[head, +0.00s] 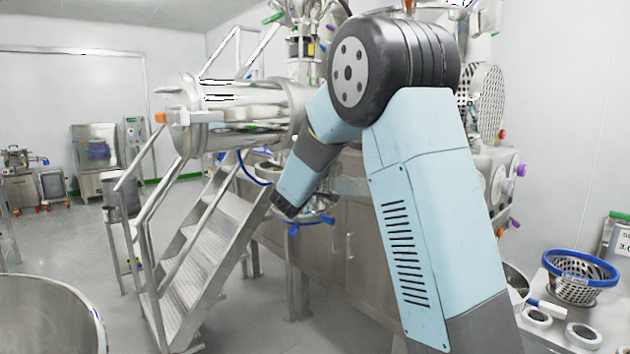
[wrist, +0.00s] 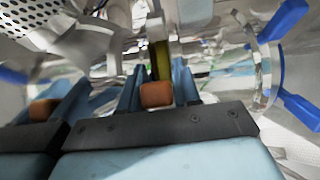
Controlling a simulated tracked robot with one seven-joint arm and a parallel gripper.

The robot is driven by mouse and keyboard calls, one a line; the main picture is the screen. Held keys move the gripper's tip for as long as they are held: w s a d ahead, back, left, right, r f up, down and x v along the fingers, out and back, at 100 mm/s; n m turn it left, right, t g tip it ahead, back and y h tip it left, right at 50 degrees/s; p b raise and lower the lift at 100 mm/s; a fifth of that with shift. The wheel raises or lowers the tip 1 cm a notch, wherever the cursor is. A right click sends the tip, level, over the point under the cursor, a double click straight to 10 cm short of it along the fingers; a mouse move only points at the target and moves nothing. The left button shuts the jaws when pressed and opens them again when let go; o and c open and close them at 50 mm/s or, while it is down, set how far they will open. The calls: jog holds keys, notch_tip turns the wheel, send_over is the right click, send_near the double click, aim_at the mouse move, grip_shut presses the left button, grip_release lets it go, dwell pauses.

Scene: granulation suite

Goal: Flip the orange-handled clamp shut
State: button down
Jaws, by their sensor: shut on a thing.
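In the wrist view, an orange block-shaped handle (wrist: 156,95) of the clamp sits between the two blue fingers of my gripper (wrist: 156,88). My gripper is shut on this handle. A narrow yellowish strip runs up behind it among shiny metal. The rest of the clamp is hard to make out, and I cannot tell how far it is open. A second orange and blue shape at the left looks like a reflection in the steel. In the head view, my dark wrist end reaches down by the steel vessel, and fingers and handle cannot be made out.
Blue handles (wrist: 286,20) stand close at the right of the wrist view, beside a metal ring. In the head view, metal stairs (head: 215,215) stand left of the steel machine body (head: 335,250). A blue-rimmed basket (head: 580,275) is on the right table. Floor at left is open.

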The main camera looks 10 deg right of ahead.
jog(key=c, duration=1.1)
grip_release()
jog(key=shift+c, duration=0.2)
jog(key=shift+o, duration=1.1)
jog(key=shift+w+a+f, duration=0.1)
jog(key=shift+w, duration=0.05)
jog(key=v, duration=1.3)
jog(key=shift+s, duration=0.4)
jog(key=shift+a, duration=0.1)
